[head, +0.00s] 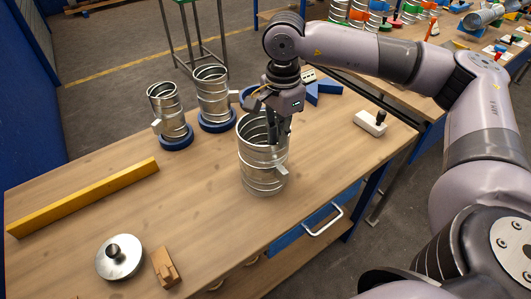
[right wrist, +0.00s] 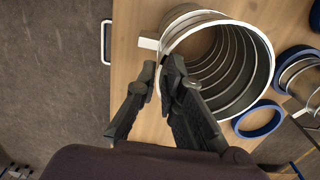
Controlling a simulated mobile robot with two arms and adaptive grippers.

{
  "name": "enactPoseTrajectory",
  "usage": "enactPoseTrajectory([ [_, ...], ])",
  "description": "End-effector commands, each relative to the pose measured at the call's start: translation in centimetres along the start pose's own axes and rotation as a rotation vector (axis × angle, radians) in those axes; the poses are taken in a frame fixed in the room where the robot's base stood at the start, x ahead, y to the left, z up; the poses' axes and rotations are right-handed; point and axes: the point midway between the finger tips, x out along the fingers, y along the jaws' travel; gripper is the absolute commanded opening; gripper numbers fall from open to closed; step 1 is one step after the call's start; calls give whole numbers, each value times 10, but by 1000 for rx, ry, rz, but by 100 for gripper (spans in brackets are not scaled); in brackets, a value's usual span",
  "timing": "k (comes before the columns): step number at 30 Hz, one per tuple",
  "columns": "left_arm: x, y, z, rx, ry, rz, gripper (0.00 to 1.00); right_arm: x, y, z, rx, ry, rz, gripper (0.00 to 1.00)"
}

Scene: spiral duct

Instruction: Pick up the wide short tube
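The widest metal tube (head: 262,172), ribbed and open at the top, stands upright on the wooden table with a small light tab on its side. In the right wrist view this tube (right wrist: 258,75) shows its round opening. My right gripper (head: 277,140) points down at the tube's right rim. In the right wrist view the gripper (right wrist: 160,68) has its two fingers apart; one overlaps the rim and opening, the other shows outside the rim. I cannot tell whether either touches the metal. My left gripper is not in view.
Two narrower tubes (head: 169,110) (head: 212,92) stand in blue rings behind. A yellow bar (head: 85,196), a metal lid with a knob (head: 119,262) and a wooden block (head: 165,268) lie left. A white block with a black knob (head: 371,124) is at right. The table's front middle is clear.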

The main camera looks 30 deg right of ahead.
Motion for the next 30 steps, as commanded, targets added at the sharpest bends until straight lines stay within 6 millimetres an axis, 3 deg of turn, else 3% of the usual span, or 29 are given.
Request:
enactPoseTrajectory([
  [8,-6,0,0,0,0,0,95,21,0,0,-1,0,1,9],
  [18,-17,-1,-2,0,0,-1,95,68,0,0,0,-1,2,9],
  [26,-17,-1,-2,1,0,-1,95,73,0,0,0,-1,-1,9],
  [30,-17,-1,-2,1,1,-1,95,72,0,0,0,-1,-1,1],
])
